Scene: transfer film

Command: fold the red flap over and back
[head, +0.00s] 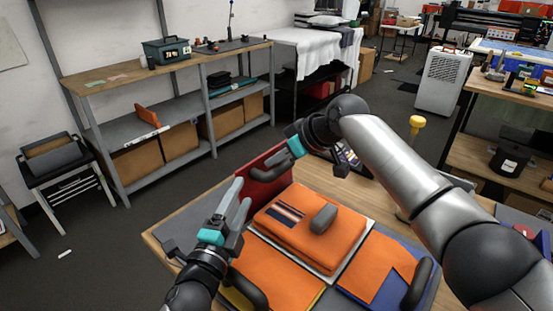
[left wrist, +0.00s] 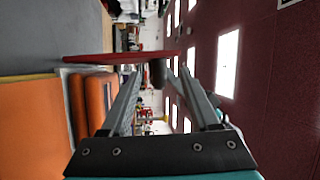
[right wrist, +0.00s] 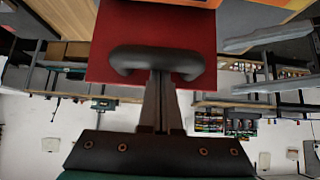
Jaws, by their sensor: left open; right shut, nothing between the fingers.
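The red flap (head: 270,183) stands raised at the back left of the worktable, seen nearly edge-on in the left wrist view (left wrist: 130,57). It fills the top middle of the right wrist view (right wrist: 150,30) and bears a dark handle (right wrist: 125,58). My right gripper (right wrist: 161,78) is shut and empty, its fingertips at the middle of this handle. Whether they touch it I cannot tell. My left gripper (head: 238,195) is open, left of and in front of the flap. In the left wrist view, the handle (left wrist: 157,73) shows beyond and between its fingers.
Orange folded pieces lie on the table: a raised one (head: 290,226) with a dark handle, one at front left (head: 280,280), and one on blue at right (head: 380,265). A yellow-topped post (head: 417,122) stands behind. Shelves (head: 165,95) line the wall, apart from the table.

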